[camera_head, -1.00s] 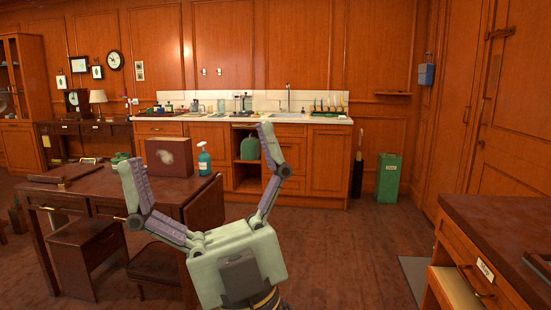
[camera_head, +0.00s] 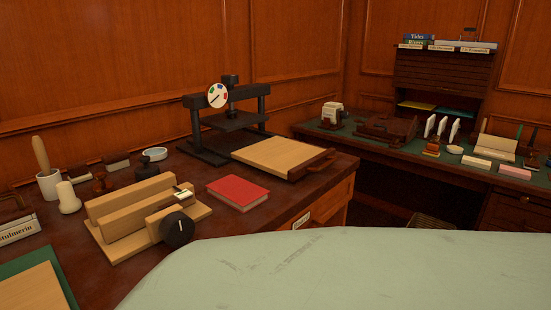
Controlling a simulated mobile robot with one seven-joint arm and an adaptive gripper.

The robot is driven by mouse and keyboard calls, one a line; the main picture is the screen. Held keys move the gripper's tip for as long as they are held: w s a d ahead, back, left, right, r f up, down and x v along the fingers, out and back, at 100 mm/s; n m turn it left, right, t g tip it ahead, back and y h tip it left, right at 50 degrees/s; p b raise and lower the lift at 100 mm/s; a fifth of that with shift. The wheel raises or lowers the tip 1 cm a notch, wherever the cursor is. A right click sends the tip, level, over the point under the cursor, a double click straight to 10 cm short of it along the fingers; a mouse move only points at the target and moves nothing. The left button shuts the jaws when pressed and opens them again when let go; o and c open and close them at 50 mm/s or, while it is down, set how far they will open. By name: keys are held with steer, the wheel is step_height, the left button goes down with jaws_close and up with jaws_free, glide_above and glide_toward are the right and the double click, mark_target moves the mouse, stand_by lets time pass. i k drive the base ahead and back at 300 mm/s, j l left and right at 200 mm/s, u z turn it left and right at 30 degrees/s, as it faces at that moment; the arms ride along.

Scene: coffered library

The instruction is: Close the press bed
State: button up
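The press (camera_head: 227,118) stands on the dark bench in the camera_head view, with a black frame, a top screw and a round white dial with coloured marks. Its bed is a pale wooden board (camera_head: 280,156) that sticks out to the right of the frame. A dark handle (camera_head: 312,166) runs along the bed's right end. The fingers of my gripper do not show. A large pale green surface of my own body fills the lower right, apart from the press in the picture, and hides part of the bench front.
A red book (camera_head: 238,192) lies in front of the press. A wooden clamp-like device (camera_head: 150,215) with a black knob stands to its left. A white cup (camera_head: 49,184) and stamps sit farther left. A second desk (camera_head: 400,150) with stationery stands at right. Panelled walls close the corner.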

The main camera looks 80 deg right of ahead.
mark_target(290, 154)
steer(key=z, duration=2.7)
steer(key=k+j+u, duration=0.15)
steer(key=j+u, duration=0.15)
